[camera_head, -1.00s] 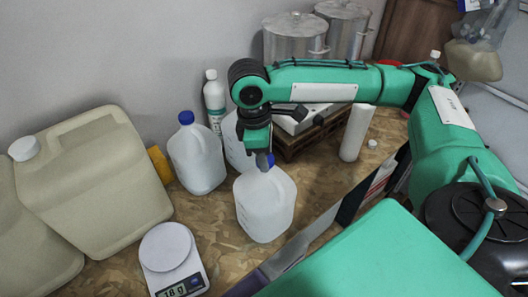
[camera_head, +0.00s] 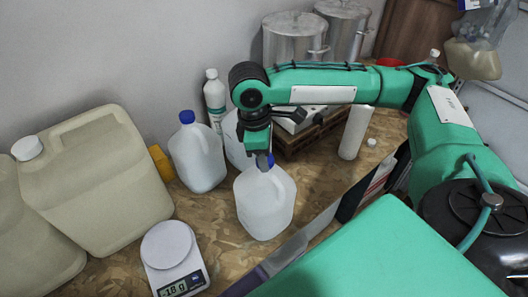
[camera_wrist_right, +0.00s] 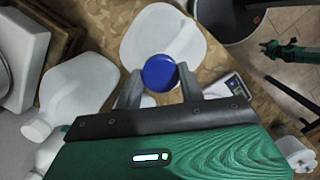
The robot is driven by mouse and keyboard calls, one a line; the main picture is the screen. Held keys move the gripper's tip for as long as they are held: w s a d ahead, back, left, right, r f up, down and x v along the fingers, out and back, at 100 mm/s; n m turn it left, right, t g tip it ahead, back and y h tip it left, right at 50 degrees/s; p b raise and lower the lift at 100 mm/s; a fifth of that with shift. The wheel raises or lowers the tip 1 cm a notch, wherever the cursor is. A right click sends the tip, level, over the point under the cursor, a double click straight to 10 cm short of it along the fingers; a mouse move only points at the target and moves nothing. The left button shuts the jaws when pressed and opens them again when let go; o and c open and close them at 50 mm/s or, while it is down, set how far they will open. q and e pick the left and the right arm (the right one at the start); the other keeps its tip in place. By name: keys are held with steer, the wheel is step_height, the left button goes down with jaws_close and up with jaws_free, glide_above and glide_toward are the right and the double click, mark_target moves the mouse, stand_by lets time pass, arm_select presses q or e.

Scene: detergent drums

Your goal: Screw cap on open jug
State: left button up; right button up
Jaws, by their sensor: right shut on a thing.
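My right gripper (camera_head: 262,152) points down at the top of a white translucent jug (camera_head: 264,208) standing on the table. It is shut on a blue cap (camera_head: 264,161). In the wrist view, the blue cap (camera_wrist_right: 159,72) sits between the two grey fingers of the right gripper (camera_wrist_right: 158,82), and the jug (camera_wrist_right: 152,38) lies behind it. The cap is at the jug's mouth and hides it, so I cannot tell whether the threads are engaged. My left gripper is not in the head view.
A blue-capped jug (camera_head: 197,158) stands to the left, and another jug (camera_head: 235,140) stands behind my gripper. Large beige canisters (camera_head: 98,180) fill the far left. A scale (camera_head: 168,245) stands at the front. A white bottle (camera_head: 214,95) and steel pots (camera_head: 295,38) are at the back.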

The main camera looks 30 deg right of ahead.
steer(key=shift+m+p, duration=0.4)
steer(key=shift+p, duration=0.4)
steer(key=shift+m+p, duration=0.6)
steer(key=shift+m, duration=0.2)
steer(key=shift+f+m, duration=0.15)
steer(key=shift+m, duration=0.45)
steer(key=shift+m+g+y, duration=0.3)
steer(key=shift+m, duration=0.7)
steer(key=m, duration=0.3)
steer(key=shift+d+m+y, duration=0.1)
steer(key=shift+m+y, duration=0.2)
steer(key=shift+m, duration=1.1)
